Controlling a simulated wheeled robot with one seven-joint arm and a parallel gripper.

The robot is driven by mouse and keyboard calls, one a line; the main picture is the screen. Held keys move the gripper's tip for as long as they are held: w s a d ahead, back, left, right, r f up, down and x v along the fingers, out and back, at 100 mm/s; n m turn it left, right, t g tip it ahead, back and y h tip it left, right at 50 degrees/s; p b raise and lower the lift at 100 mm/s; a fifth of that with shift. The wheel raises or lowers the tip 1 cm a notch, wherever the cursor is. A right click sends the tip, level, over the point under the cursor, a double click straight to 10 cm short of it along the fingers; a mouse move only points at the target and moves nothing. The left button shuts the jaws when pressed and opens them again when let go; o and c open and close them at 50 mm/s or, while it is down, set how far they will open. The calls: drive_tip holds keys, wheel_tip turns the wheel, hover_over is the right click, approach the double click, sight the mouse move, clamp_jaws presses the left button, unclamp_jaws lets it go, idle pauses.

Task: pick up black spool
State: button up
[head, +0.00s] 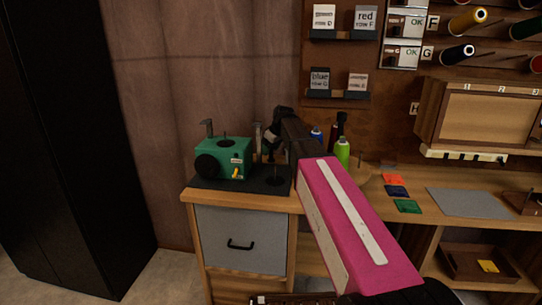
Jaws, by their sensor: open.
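My gripper (272,142) is at the end of my arm, above the left end of the bench. It is small and dark here, and I see nothing held in it. A dark, upright, spool-like thing (340,122) stands behind my arm, its lower part hidden by a green spool (343,152). I cannot tell for sure that it is the black spool. A very dark spool (457,54), black or navy, sits on a wall peg beside the G label, well to the right of my gripper.
A green winding machine (222,158) and a black upright spindle (275,176) stand on a dark mat left of my arm. A blue spool (317,134) is close behind the arm. Coloured cards (397,191) and a grey mat (468,202) lie on the bench right.

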drive_tip(key=shift+x, duration=1.2)
drive_tip(key=shift+c, duration=0.3)
drive_tip(key=c, duration=0.9)
drive_tip(key=shift+r, duration=0.15)
drive_tip(key=shift+c, duration=0.2)
wheel_tip(320, 180, up, 10)
drive_tip(key=shift+f, duration=0.1)
